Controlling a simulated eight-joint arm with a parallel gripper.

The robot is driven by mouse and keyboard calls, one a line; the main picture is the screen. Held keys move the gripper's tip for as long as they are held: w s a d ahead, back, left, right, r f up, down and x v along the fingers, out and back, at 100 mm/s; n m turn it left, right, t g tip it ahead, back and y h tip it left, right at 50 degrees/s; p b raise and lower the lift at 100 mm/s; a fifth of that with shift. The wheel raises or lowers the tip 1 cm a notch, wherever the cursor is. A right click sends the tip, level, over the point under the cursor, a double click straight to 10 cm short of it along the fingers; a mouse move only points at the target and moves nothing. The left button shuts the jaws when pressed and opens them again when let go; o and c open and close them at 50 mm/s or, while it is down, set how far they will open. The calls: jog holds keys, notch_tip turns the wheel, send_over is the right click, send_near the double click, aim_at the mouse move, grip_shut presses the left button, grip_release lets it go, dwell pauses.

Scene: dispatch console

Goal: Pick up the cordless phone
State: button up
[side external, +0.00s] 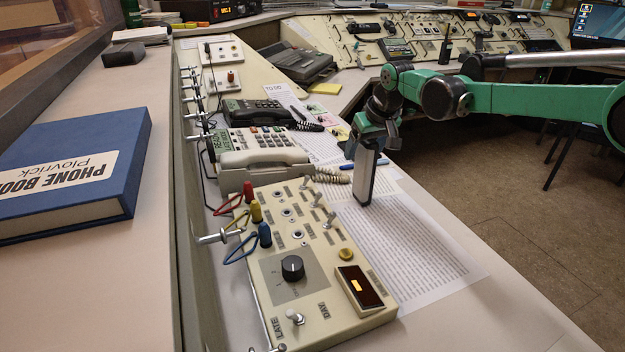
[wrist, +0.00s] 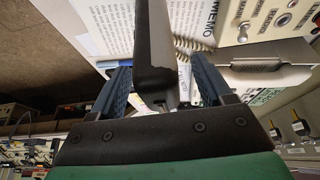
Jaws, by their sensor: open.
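An upright slab with a grey face and dark edges, which looks like the cordless phone (side external: 365,178), is under my gripper (side external: 371,146) in the side view. Its lower end is over the printed sheets beside the cream desk phone; I cannot tell if it touches them. In the wrist view the phone (wrist: 155,45) reaches up from between the two blue-grey fingers of my gripper (wrist: 160,80). The fingers are open, one on each side of it, with a gap showing at the right finger. The phone's upper end is partly hidden by the gripper in the side view.
A cream desk phone (side external: 262,158) with a coiled cord is left of my gripper. A switch panel (side external: 325,240) with knobs and coloured plugs is in front. Printed sheets (side external: 420,250) cover the desk on the right. A blue phone book (side external: 70,170) lies on the left ledge.

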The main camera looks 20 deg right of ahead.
grip_shut()
dwell(1.4)
